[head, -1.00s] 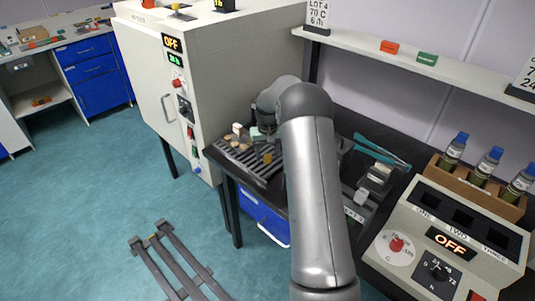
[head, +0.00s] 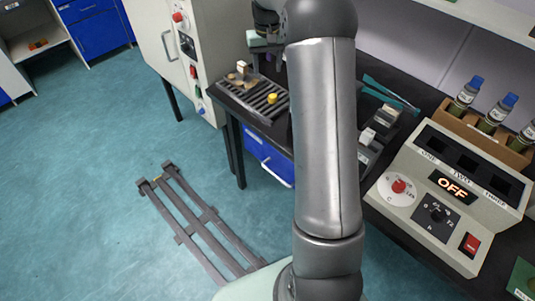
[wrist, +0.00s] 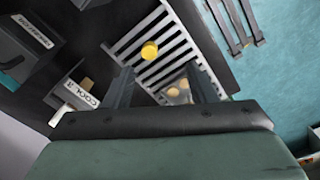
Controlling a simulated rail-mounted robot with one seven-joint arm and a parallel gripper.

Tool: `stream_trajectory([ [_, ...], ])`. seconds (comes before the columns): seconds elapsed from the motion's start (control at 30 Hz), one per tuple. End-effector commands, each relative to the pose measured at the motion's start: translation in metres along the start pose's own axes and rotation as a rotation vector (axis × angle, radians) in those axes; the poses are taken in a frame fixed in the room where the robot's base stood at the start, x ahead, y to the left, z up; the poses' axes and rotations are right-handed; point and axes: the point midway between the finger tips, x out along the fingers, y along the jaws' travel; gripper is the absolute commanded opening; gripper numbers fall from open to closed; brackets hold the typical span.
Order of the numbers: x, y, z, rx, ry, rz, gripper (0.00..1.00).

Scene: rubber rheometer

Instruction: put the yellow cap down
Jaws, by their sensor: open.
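The yellow cap (head: 272,98) rests on the dark slatted rack (head: 250,106) at the table's left end, near the rack's right side. In the wrist view the cap (wrist: 149,50) lies on the pale slats, beyond my fingertips and apart from them. My gripper (wrist: 160,82) is open, with nothing between its two fingers. In the head view my gripper is mostly hidden behind my arm, with part of the hand showing above the rack.
Small tan pieces (wrist: 178,89) lie at the rack's other end. A block marked COOL (wrist: 80,88) stands beside the rack. The white oven cabinet (head: 205,40) is left of the table. The control box showing OFF (head: 452,187) and several blue-capped bottles (head: 467,92) are at right.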

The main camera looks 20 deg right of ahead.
Motion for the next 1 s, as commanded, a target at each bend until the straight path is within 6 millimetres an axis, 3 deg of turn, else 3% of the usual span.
stream_trajectory([
  [0.1, -0.030, -0.038, 0.063, -0.058, 0.011, 0.008, 0.52],
  [0.23, -0.043, -0.068, 0.151, -0.115, 0.019, 0.012, 0.52],
  [0.4, -0.032, -0.086, 0.269, -0.176, 0.028, 0.002, 0.52],
  [0.53, -0.013, -0.088, 0.336, -0.208, 0.033, -0.009, 0.52],
  [0.6, -0.004, -0.087, 0.360, -0.219, 0.034, -0.014, 0.52],
  [0.7, 0.005, -0.086, 0.380, -0.228, 0.034, -0.019, 0.52],
  [1.0, 0.008, -0.086, 0.386, -0.230, 0.031, -0.020, 0.52],
])
